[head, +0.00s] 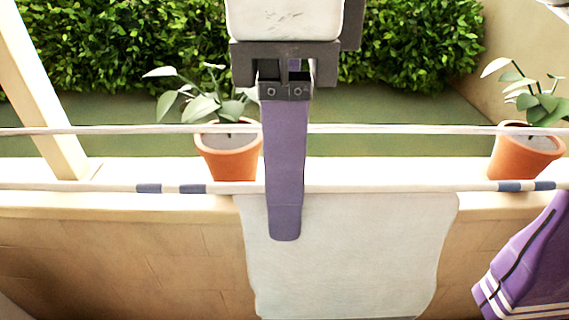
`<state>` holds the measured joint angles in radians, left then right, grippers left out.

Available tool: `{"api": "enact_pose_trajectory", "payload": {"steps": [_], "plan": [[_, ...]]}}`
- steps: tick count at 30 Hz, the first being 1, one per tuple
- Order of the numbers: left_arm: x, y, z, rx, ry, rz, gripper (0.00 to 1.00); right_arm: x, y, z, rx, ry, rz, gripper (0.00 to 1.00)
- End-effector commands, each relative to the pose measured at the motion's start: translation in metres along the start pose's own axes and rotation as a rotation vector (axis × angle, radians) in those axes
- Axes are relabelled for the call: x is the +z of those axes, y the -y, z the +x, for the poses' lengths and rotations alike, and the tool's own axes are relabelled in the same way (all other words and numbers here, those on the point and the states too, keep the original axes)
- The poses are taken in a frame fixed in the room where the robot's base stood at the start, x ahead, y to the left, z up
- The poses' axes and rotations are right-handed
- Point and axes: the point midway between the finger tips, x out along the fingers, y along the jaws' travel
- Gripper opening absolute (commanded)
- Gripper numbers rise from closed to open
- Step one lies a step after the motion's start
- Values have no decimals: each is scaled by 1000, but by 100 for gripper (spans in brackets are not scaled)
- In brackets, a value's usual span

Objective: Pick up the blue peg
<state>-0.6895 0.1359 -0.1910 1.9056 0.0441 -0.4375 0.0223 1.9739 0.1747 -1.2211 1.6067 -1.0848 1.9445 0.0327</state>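One gripper of mine (285,232) comes down from the top centre. I take it for the left, but its arm's side is not clear. A long purple-grey finger, bolted to a dark bracket, crosses in front of both clotheslines. I see only one finger face-on, so the opening between fingers is hidden. Short blue pieces sit on the near line (350,187): a pair at the left (148,188) and a pair at the right (509,186). I cannot tell whether they are pegs or bands. No separate blue peg shows clearly; the finger hides part of the line.
A white cloth (380,255) hangs from the near line, partly behind the finger. A purple striped cloth (525,265) is at the lower right. Potted plants stand on the ledge left (228,163) and right (525,155). A far line (400,129) runs across. A hedge (420,50) is behind.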

Motion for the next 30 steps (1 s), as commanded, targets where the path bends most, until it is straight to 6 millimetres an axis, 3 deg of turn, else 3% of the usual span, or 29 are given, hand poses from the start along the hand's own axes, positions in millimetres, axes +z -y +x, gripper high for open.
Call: {"api": "enact_pose_trajectory", "payload": {"steps": [4, 11, 19, 30], "plan": [[-9, 0, 0, 0, -16, 2, 39, 0, 1, 15, -1, 1, 1, 55], [-11, 1, 1, 0, -19, 2, 39, 0, 0, 17, -1, 1, 1, 55], [-8, 0, 0, 0, -13, 2, 39, 0, 0, 17, -1, 1, 1, 12], [-4, 0, -1, 0, -7, 0, 39, 0, 0, 12, -2, 2, 1, 11]]}}
